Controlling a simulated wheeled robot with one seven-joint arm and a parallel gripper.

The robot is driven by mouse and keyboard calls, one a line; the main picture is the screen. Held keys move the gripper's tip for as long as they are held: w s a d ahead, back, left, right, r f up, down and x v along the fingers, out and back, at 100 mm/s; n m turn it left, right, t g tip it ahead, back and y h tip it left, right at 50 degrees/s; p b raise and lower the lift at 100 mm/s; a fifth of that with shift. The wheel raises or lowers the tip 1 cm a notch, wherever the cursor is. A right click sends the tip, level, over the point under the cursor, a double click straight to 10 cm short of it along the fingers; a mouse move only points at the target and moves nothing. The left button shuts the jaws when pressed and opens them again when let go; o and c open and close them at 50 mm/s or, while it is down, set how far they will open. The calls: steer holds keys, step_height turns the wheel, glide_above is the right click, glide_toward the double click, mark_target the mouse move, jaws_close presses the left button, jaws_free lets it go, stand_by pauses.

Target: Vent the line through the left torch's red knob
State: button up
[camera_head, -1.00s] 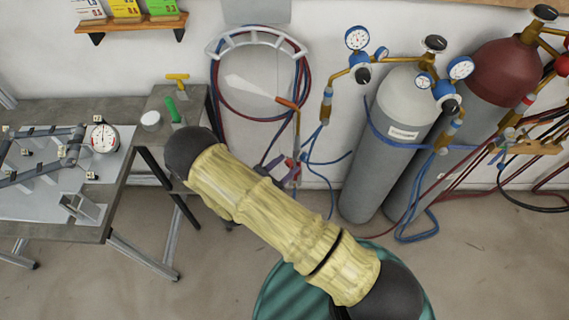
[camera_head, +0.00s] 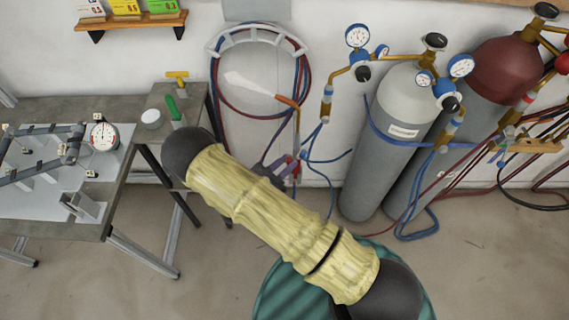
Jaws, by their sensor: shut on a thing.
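The left torch (camera_head: 297,125) hangs upright by the wall, with an orange part near its top and a thin brass tube below. A small red part, which looks like its red knob (camera_head: 297,170), shows low on it. My gripper (camera_head: 286,166), small and dark with purplish fingers, is at the torch's lower end. It is partly hidden behind my yellow-sleeved arm. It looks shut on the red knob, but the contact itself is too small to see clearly.
Red and blue hoses (camera_head: 262,112) hang coiled on a wall rack behind the torch. A grey gas cylinder (camera_head: 375,165) and a maroon-topped one (camera_head: 500,68) stand to the right. A steel table (camera_head: 85,228) with a frame jig and dial gauge (camera_head: 103,136) is at left.

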steer(key=o, duration=1)
steer(key=shift+b+v, duration=2.15)
steer(key=shift+v, duration=6.6)
steer(key=shift+r, duration=0.15)
